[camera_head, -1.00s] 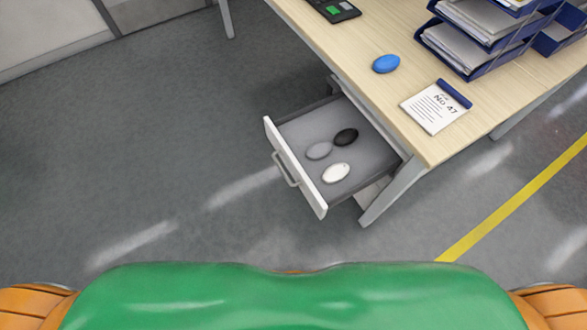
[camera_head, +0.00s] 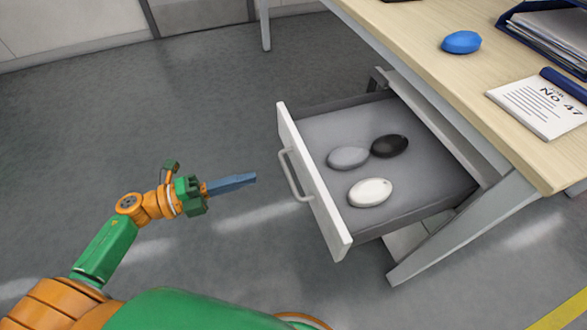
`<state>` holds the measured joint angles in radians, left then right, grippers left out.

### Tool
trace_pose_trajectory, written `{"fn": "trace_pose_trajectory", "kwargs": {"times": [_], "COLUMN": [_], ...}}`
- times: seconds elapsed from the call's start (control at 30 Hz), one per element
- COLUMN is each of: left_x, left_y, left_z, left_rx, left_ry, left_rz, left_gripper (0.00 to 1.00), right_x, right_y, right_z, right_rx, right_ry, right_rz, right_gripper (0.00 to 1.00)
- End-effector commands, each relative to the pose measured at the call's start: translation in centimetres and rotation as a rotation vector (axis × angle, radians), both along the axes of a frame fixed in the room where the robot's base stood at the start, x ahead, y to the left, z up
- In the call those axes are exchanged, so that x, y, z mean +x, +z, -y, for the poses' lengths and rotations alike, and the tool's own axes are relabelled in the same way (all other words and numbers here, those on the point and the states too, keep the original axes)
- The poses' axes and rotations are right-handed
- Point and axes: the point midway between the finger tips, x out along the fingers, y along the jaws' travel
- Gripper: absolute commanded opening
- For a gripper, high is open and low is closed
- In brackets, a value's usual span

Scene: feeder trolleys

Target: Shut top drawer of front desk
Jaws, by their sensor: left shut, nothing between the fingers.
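The front desk (camera_head: 420,50) has a light wooden top and grey legs. Its top drawer (camera_head: 312,185) is pulled well out toward the left, with a white front panel and a grey bar handle (camera_head: 293,175). Inside lie a grey mouse-shaped object (camera_head: 348,158), a black one (camera_head: 389,146) and a white one (camera_head: 371,192). My left gripper (camera_head: 252,178) is shut and empty, a short way left of the handle, pointing at it and apart from it. My right gripper is out of view.
On the desktop are a blue mouse-like object (camera_head: 461,42), a notepad (camera_head: 540,106) marked "No 47" and a blue paper tray (camera_head: 545,40). A desk leg (camera_head: 470,225) slants down beside the drawer. Grey floor left of the drawer is clear.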

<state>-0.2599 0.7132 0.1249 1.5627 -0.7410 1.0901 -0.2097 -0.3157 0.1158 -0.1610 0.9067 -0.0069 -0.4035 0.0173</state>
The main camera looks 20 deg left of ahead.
Motion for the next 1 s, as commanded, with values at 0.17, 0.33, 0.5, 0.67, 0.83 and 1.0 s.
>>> {"fn": "trace_pose_trajectory", "kwargs": {"times": [0.17,0.33,0.5,0.67,0.83,1.0], "left_x": [2.2,4.2,5.4,5.8,5.8,5.9], "left_y": [0.2,0.1,0.1,0.0,0.0,0.0], "left_z": [3.3,6.1,8.0,8.6,8.6,8.6], "left_rx": [-0.004,-0.005,-0.005,-0.003,-0.004,-0.004], "left_ry": [0.0,0.002,0.003,0.003,0.003,0.004], "left_rz": [0.005,0.003,0.0,-0.001,-0.002,-0.002], "left_gripper": [0.0,0.0,0.0,0.0,0.0,0.0], "right_x": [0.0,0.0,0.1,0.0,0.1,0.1], "right_y": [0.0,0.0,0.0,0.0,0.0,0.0], "right_z": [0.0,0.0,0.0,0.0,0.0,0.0], "right_rx": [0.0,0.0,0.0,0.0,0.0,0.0], "right_ry": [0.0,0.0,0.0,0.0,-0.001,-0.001], "right_rz": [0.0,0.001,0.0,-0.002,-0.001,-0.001], "right_gripper": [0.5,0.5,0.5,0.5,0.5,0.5]}}
